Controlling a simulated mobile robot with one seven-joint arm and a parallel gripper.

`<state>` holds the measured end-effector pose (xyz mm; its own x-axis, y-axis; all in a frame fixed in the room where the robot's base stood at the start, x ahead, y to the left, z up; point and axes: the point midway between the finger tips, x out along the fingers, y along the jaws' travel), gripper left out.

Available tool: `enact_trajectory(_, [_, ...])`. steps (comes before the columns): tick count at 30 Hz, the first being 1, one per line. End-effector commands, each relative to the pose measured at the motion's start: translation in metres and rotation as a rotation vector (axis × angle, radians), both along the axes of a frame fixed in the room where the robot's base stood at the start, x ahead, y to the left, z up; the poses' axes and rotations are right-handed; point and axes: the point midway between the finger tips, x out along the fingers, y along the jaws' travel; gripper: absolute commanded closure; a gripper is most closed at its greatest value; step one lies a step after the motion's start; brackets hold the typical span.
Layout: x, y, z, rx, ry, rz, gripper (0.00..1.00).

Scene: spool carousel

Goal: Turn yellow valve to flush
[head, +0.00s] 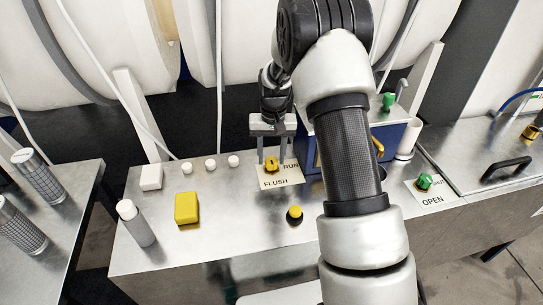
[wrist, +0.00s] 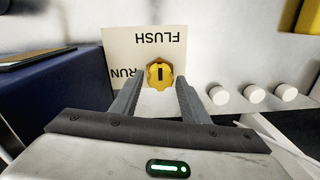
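The yellow valve (head: 271,163) is a knob on a white label plate (head: 283,182) marked FLUSH and RUN, on the metal bench. In the wrist view the valve (wrist: 160,74) shows a dark pointer mark on its face, with the FLUSH and RUN plate (wrist: 118,50) around it. My gripper (head: 271,160) is above the valve, fingers pointing down. In the wrist view my gripper (wrist: 158,88) is open, with a finger to either side of the valve. I cannot tell whether the fingers touch it. Part of the plate is hidden by the fingers.
A yellow block (head: 187,208), a white-capped bottle (head: 136,223) and a yellow-topped button (head: 294,215) stand on the bench. A blue box (wrist: 55,95) is close beside my gripper. A green valve (head: 425,182) sits on an OPEN plate at right. White knobs (wrist: 251,93) line the back.

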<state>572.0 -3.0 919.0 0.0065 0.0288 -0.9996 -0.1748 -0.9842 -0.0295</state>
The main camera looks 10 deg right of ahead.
Motion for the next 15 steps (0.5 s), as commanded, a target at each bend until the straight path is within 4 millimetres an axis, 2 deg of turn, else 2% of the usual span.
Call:
enact_trajectory(10, [0.0, 0.0, 0.0, 0.0, 0.001, 0.002, 0.49])
enact_trajectory(15, [0.0, -0.001, 0.016, 0.0, -0.002, 0.002, 0.49])
